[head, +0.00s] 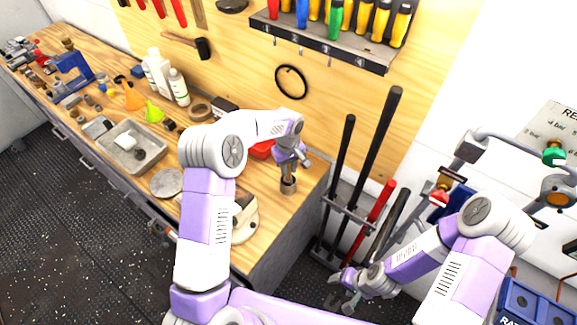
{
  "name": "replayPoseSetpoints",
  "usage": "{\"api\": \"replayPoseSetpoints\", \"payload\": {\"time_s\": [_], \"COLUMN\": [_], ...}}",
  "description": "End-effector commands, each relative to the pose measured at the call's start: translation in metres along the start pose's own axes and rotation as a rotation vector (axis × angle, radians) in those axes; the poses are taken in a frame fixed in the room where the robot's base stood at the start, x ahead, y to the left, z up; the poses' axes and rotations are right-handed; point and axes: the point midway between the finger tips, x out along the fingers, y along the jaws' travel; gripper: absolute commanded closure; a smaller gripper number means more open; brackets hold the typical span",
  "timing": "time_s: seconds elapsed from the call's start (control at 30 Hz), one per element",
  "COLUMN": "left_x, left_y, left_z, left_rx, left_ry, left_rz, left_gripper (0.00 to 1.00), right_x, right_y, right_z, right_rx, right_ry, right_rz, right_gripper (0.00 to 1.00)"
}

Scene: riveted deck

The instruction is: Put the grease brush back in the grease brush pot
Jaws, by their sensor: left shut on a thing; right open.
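My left gripper (288,165) is over the right end of the wooden bench, pointing down and shut on a slim thing that I take to be the grease brush. The gripper mostly hides the brush. A small brown-grey cylinder, likely the grease brush pot (288,187), stands on the bench top directly below the gripper. I cannot tell whether the brush's lower end is inside the pot or just above it. My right gripper (346,290) is open and empty, low in front of the tool rack, away from the bench.
The bench (300,205) ends just right of the pot. A red item (261,149) lies behind my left arm, and a round pale plate (244,222) is nearer. A grey tray (147,158), bottles (178,88) and clutter fill the left. Long-handled tools (377,135) stand in a rack at right.

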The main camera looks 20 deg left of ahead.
Motion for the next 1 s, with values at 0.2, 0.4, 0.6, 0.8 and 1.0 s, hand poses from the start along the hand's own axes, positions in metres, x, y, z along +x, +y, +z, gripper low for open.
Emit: {"api": "replayPoseSetpoints", "payload": {"time_s": [0.2, 0.4, 0.6, 0.8, 1.0], "left_x": [0.001, 0.001, 0.001, -0.003, -0.032], "left_y": [0.000, 0.000, 0.000, 0.000, 0.001], "left_z": [0.000, 0.000, 0.000, 0.000, 0.000], "left_rx": [0.000, 0.000, 0.000, 0.000, -0.001], "left_ry": [0.000, 0.000, 0.000, 0.001, 0.002], "left_rz": [0.000, 0.000, 0.000, 0.001, 0.002], "left_gripper": [1.00, 0.56, 0.46, 0.46, 0.46], "right_x": [0.000, 0.000, 0.000, 0.001, 0.001], "right_y": [0.000, 0.000, 0.000, 0.000, 0.000], "right_z": [0.000, 0.000, 0.000, 0.000, 0.000], "right_rx": [0.000, 0.000, 0.000, 0.000, 0.000], "right_ry": [0.000, 0.000, 0.000, 0.000, 0.000], "right_rz": [0.000, 0.000, 0.000, 0.000, 0.000], "right_gripper": [0.36, 0.36, 0.36, 0.36, 0.36]}}
